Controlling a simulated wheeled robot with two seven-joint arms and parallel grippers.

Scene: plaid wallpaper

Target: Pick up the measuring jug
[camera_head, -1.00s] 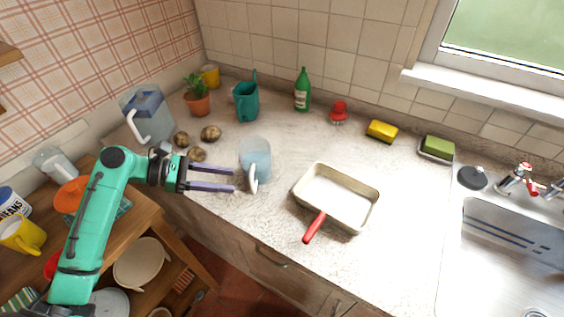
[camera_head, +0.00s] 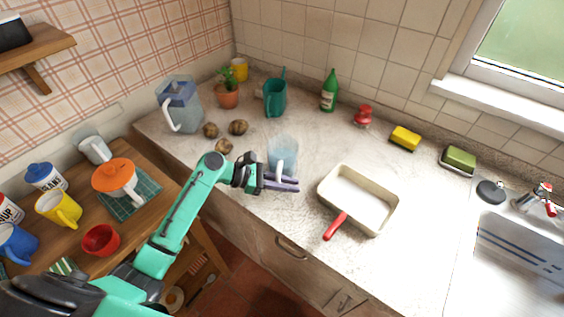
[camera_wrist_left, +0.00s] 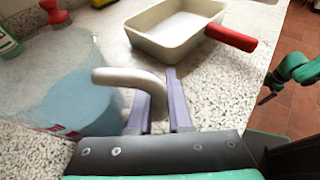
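The measuring jug (camera_head: 283,150) is a clear, bluish jug with a pale handle, upright on the counter. In the left wrist view the jug (camera_wrist_left: 60,95) fills the left side, with red marks low on its wall. My left gripper (camera_head: 290,184) is at the jug's near side.
A cream pan (camera_head: 372,190) with a red handle lies just right of the jug. A wooden side table (camera_head: 150,205) holds mugs and a teapot.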

